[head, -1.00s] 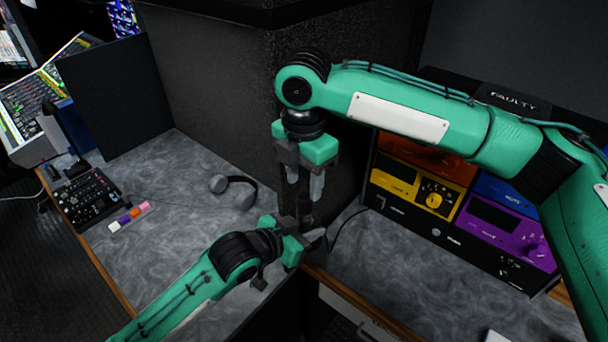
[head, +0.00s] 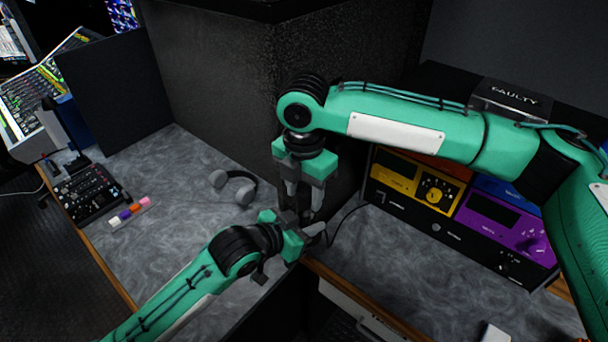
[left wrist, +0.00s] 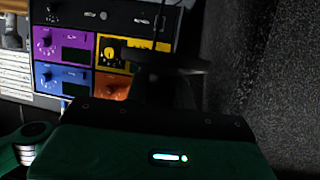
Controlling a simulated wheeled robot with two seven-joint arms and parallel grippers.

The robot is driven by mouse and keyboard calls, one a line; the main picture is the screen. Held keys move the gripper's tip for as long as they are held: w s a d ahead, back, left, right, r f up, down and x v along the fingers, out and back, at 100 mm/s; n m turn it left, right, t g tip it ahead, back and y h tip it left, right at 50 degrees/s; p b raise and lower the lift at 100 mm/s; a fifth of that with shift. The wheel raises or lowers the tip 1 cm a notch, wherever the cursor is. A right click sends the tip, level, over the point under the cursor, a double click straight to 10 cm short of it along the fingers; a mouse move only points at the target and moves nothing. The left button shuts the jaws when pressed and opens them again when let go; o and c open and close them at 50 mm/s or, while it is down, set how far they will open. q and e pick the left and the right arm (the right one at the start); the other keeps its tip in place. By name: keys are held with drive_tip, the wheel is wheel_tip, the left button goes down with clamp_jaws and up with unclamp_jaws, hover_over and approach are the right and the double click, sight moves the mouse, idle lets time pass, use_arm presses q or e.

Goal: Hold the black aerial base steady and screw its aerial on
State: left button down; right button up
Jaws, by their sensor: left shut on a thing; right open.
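My left gripper (head: 308,236) is shut on a dark thing at the front corner of the worktop, by the black partition. This looks like the black aerial base, mostly hidden by the fingers in the head view. In the left wrist view, a black shape (left wrist: 160,88) stands dimly beyond my gripper's housing; its details are too dark to tell. My right gripper (head: 304,200) points down just above the left one, its fingers apart. Something dark shows between its fingers, but I cannot tell the aerial from the dark partition behind.
The black partition (head: 215,85) rises close behind both grippers. Grey headphones (head: 233,188) lie on the left worktop (head: 180,230). A rack of coloured units (head: 455,210) stands right, with a box marked FAULTY (head: 513,97) on top. A black cable (head: 338,220) runs near the grippers.

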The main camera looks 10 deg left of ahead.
sight(304, 222)
drive_tip(key=shift+f, duration=1.4)
drive_tip(key=shift+c, duration=0.2)
drive_tip(key=c, duration=0.9)
drive_tip(key=m, duration=0.6)
drive_tip(key=shift+c, duration=0.2)
drive_tip(key=o, duration=1.1)
